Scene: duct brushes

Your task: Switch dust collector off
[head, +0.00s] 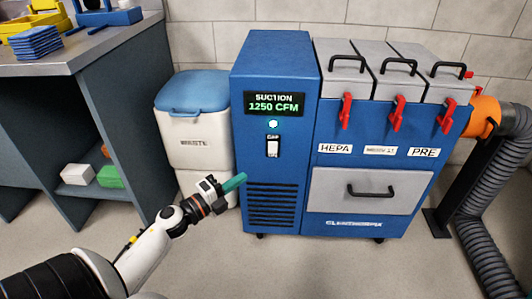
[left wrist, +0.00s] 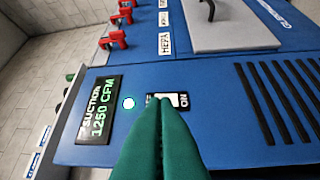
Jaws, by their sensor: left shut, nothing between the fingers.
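The blue dust collector (head: 272,60) stands at the centre of the head view. Its display (head: 275,103) reads "SUCTION 1250 CFM", and a green-white lamp (head: 272,124) glows below it. Under the lamp is a white rocker switch (head: 272,148) in a dark frame. My left gripper (head: 236,182) is shut and empty, to the lower left of the switch in the head view. Contact cannot be told. My right gripper is out of view.
A white waste bin (head: 190,140) with a blue lid stands left of the collector. A workbench (head: 75,65) is at the far left. Red latches (head: 346,110) and a drawer handle (head: 371,190) project from the collector. A grey hose (head: 475,235) runs down the right side.

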